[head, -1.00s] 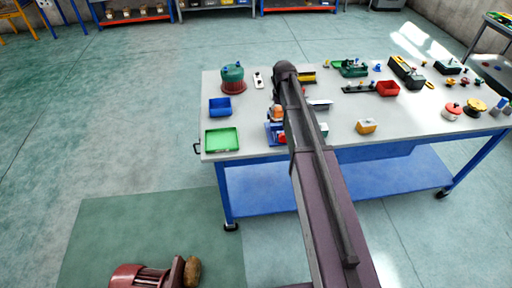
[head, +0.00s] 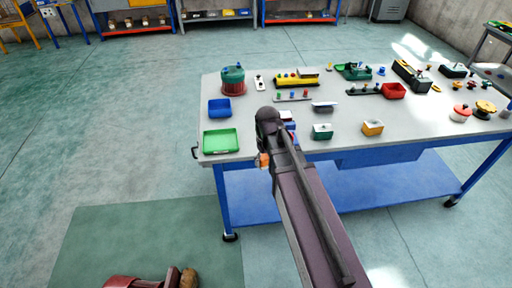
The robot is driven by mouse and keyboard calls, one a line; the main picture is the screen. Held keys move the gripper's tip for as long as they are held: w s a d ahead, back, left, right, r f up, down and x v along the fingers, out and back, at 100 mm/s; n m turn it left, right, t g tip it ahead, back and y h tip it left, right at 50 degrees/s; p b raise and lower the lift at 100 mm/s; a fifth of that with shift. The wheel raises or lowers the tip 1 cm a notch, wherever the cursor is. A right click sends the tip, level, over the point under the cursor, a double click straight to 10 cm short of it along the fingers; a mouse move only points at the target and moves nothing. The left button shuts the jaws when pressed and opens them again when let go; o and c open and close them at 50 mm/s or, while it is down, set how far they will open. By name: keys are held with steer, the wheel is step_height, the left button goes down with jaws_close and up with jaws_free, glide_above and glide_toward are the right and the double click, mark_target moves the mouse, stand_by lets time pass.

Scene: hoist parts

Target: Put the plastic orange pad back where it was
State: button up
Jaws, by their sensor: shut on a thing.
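A small orange piece, which looks like the plastic orange pad (head: 263,160), shows at the left side of my arm, just off the table's front edge. My gripper (head: 264,158) is at this spot, below the dark arm joint, and is mostly hidden by my own arm. It is shut on the orange piece. The fingers and the exact grip are too small to make out. The pad is apart from the table top.
The workbench (head: 225,172) has a green tray (head: 221,141) and a blue bin (head: 219,108) at its left end. A green box (head: 322,132) and a yellow-orange box (head: 372,128) stand near the front edge. A blue and red thing (head: 288,122) is partly behind my arm.

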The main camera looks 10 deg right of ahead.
steer(key=shift+w, duration=0.15)
steer(key=w, duration=0.4)
steer(key=w+a+b, duration=0.1)
steer(key=w, duration=0.4)
steer(key=w+f, duration=0.1)
steer(key=w, duration=0.4)
steer(key=shift+w+a+f, duration=0.1)
steer(key=shift+w+a, duration=0.05)
steer(key=shift+a, duration=0.2)
steer(key=shift+w, duration=0.3)
steer(key=shift+w+f+b, duration=0.2)
steer(key=shift+f+b, duration=0.25)
steer(key=shift+b, duration=0.1)
steer(key=shift+w+f+b, duration=0.2)
steer(key=shift+f+b, duration=0.25)
steer(key=shift+b, duration=0.1)
steer(key=shift+f+b, duration=0.95)
steer(key=shift+f+b, duration=0.55)
steer(key=shift+b, duration=0.05)
steer(key=o, duration=0.8)
